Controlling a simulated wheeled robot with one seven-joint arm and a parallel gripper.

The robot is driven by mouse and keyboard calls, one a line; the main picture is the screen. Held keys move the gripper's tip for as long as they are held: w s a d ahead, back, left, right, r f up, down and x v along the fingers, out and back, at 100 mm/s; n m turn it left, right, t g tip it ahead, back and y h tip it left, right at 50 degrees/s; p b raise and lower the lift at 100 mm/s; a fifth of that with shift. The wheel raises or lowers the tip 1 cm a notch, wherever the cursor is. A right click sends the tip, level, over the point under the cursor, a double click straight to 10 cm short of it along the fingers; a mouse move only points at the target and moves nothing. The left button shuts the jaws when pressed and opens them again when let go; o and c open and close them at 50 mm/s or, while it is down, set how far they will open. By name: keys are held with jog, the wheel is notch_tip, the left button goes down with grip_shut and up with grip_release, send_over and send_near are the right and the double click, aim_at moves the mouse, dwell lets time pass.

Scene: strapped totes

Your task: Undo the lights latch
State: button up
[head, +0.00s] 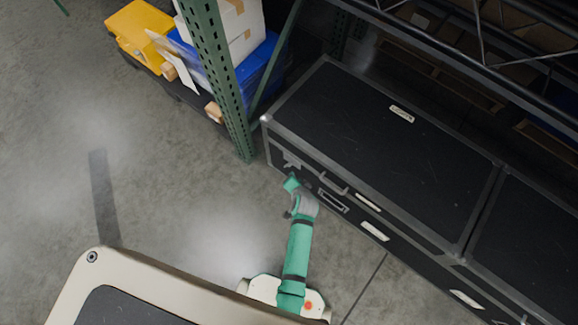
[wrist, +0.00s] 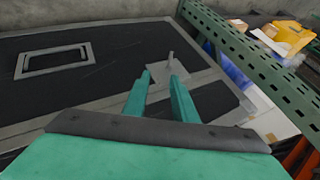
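A long black case (head: 370,130) with grey metal edges lies at the right in the head view. On its front face near the left corner is a grey metal latch (head: 291,160). In the wrist view the latch (wrist: 170,68) shows as a plate with a thin upright lever, just beyond my fingertips. My gripper (head: 291,184) is in front of that corner. In the wrist view its two green fingers (wrist: 160,76) are apart, with nothing held between them. The lever stands roughly in line with the gap; I cannot tell whether a finger touches it. The white labels are unreadable.
A recessed handle (wrist: 55,50) is left of the latch in the wrist view. A green perforated rack post (head: 222,75) stands close by the case's left corner. A second black case (head: 530,230) adjoins at right. Floor at left is clear.

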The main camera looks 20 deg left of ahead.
aim_at(289, 167)
jog(key=shift+g, duration=0.4)
jog(key=shift+w+a+r+x, duration=0.25)
jog(key=shift+a+r+x, duration=0.1)
jog(key=shift+x, duration=1.85)
jog(key=shift+w+a+r+x, duration=0.25)
jog(key=shift+a+x, duration=0.1)
jog(key=shift+x, duration=1.8)
jog(key=shift+w+a+r+x, duration=0.25)
jog(key=shift+a+x, duration=0.1)
jog(key=shift+x, duration=1.85)
grip_shut()
jog(key=shift+d, duration=0.25)
jog(key=shift+a, duration=0.2)
